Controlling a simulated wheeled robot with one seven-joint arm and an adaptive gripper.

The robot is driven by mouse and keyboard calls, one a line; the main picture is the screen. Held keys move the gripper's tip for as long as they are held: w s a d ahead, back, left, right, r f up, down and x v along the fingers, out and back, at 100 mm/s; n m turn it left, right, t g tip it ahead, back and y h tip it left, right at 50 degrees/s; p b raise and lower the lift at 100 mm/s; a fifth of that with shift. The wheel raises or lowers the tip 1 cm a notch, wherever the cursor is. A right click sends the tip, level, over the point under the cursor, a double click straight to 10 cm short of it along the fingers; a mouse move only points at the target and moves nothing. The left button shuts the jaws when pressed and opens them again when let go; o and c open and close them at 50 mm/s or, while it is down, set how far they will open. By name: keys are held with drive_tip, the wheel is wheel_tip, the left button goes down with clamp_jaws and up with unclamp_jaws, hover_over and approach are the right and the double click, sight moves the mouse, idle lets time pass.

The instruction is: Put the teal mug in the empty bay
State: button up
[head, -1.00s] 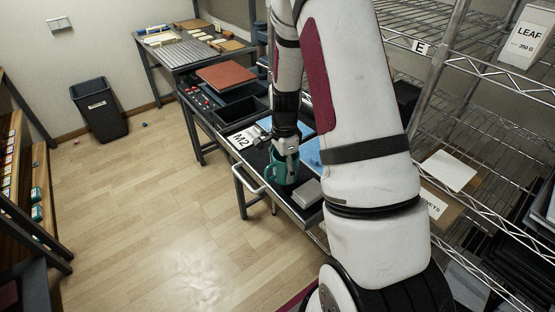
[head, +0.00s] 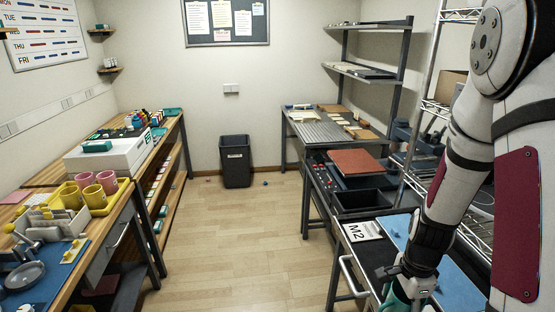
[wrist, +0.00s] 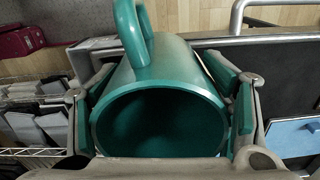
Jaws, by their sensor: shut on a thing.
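The teal mug (wrist: 180,65) fills the middle of the wrist view, its open mouth facing the camera and its handle at the top. My gripper (head: 412,283) is shut on it, with a finger on each side of its body. In the head view only part of the mug (head: 393,300) shows at the bottom edge, by the M2 bench (head: 365,229). Its height over that bench is unclear. A yellow tray (head: 112,201) on the left bench holds yellow and pink mugs. I cannot make out which place is the empty bay.
The left bench carries grey dividers (head: 58,222), a blue mat (head: 70,262) and a white box (head: 108,155). A wire shelf (head: 470,240) stands close to my arm on the right. A dark bin (head: 235,163) stands at the back.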

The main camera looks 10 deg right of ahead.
drive_tip(key=w+a+r+n, duration=0.3)
drive_tip(key=w+a+n, duration=1.1)
drive_tip(key=w+n, duration=0.2)
drive_tip(key=n, duration=0.2)
drive_tip(key=shift+r+n, duration=0.2)
drive_tip(key=shift+n, duration=0.2)
drive_tip(key=shift+a, duration=0.15)
